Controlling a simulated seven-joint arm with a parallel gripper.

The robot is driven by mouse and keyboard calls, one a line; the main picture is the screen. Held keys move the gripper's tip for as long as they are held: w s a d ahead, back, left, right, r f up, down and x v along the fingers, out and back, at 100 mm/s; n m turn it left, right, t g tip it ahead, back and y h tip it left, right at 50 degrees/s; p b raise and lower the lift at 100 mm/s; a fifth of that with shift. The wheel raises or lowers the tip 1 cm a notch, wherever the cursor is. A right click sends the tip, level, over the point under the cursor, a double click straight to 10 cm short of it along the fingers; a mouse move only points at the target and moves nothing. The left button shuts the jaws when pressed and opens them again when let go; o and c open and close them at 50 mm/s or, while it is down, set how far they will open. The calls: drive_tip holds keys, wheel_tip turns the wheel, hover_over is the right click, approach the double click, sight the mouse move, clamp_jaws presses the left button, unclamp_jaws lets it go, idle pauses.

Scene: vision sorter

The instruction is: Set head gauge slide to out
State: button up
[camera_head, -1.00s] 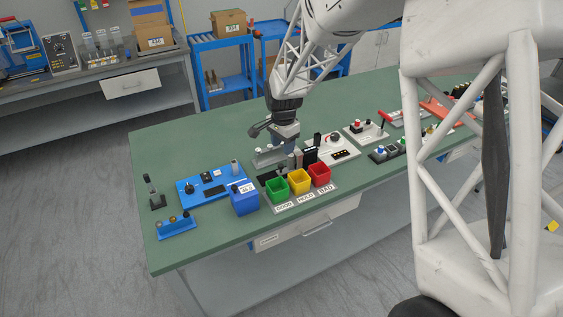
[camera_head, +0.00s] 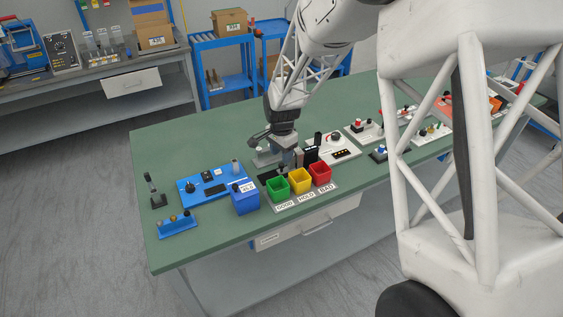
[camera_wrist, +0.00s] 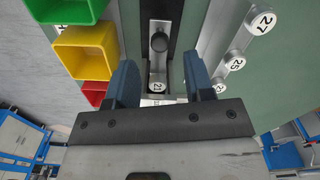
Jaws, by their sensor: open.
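My gripper (camera_wrist: 160,82) is open in the wrist view, with its two blue fingers apart. Between and beyond them lies a dark track with a grey slide strip (camera_wrist: 158,18) and a round black knob (camera_wrist: 158,43); I take this for the head gauge slide. I see no finger touching the knob. In the head view my gripper (camera_head: 288,160) is low over the bench behind the bins, and hides most of the slide. The slide's in or out position cannot be read.
Green (camera_head: 278,189), yellow (camera_head: 299,181) and red (camera_head: 320,174) bins stand in front of my gripper. A silver rack (camera_wrist: 228,50) with numbered pieces lies right of the track in the wrist view. A blue box (camera_head: 244,199) stands left of the bins. The bench's left back is clear.

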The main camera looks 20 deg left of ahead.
sight(281, 164)
drive_tip(key=shift+f, duration=2)
clamp_jaws()
